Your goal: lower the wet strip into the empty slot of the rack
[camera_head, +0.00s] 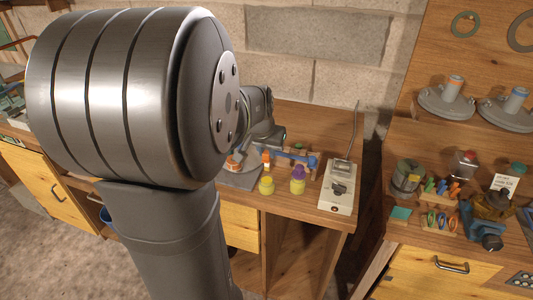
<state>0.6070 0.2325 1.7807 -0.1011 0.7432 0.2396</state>
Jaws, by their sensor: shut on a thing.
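My gripper's fingers are hidden; the large grey arm fills the left and middle of the view, and only a dark wrist part shows past it, above the bench. I cannot make out the wet strip or what is held. A low wooden piece (312,153) stands at the back of the bench, partly behind a blue bar; I cannot tell whether it is the rack or whether it has an empty slot.
At right, a second bench holds jars, small wooden holders (440,190) with coloured pieces, and metal fittings.

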